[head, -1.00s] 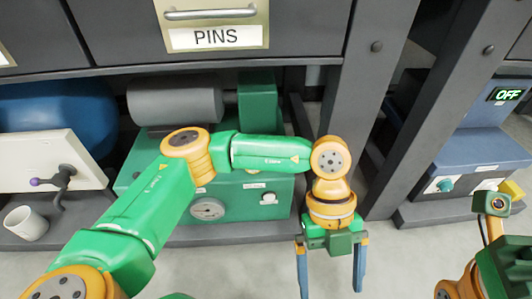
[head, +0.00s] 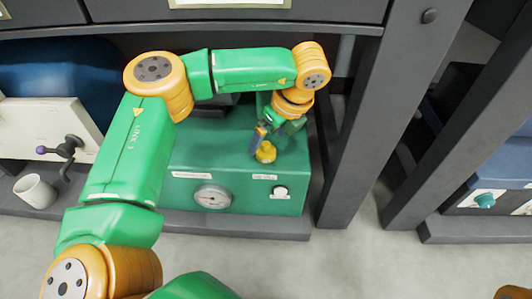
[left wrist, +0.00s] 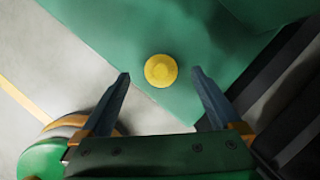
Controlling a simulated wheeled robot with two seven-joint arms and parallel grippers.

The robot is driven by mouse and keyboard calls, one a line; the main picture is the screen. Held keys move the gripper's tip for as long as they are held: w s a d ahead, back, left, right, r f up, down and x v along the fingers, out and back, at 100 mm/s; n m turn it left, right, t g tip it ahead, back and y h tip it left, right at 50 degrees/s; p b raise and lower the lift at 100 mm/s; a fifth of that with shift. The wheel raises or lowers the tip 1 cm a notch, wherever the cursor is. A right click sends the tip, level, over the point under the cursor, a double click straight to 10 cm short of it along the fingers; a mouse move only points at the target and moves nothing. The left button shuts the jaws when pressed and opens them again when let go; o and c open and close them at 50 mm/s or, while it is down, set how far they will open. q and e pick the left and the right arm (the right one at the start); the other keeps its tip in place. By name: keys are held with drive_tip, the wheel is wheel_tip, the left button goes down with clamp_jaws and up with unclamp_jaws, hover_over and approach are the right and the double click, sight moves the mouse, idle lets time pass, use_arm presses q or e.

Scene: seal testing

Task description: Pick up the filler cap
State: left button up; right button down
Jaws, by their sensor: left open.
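The filler cap (head: 266,152) is a small yellow round cap on top of the green machine box (head: 235,190), near its front right part. It also shows in the left wrist view (left wrist: 160,71), just beyond and between the fingertips. My left gripper (head: 261,136) is close to the cap in the head view. In the left wrist view my left gripper (left wrist: 160,76) is open, with one blue finger on each side of the cap and visible gaps to it. Whether the fingers are down at the cap's height is hard to tell. My right gripper is not in view.
A white mug (head: 36,191) and a white panel with a crank (head: 60,135) are at the left.

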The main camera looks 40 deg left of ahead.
sight(266, 144)
use_arm(q)
drive_tip(key=b+x, duration=0.1)
drive_tip(key=x, duration=0.3)
drive_tip(key=shift+f+b, duration=0.1)
drive_tip(key=shift+b, duration=0.25)
drive_tip(key=shift+c, duration=0.8)
drive_tip(key=c, duration=1.2)
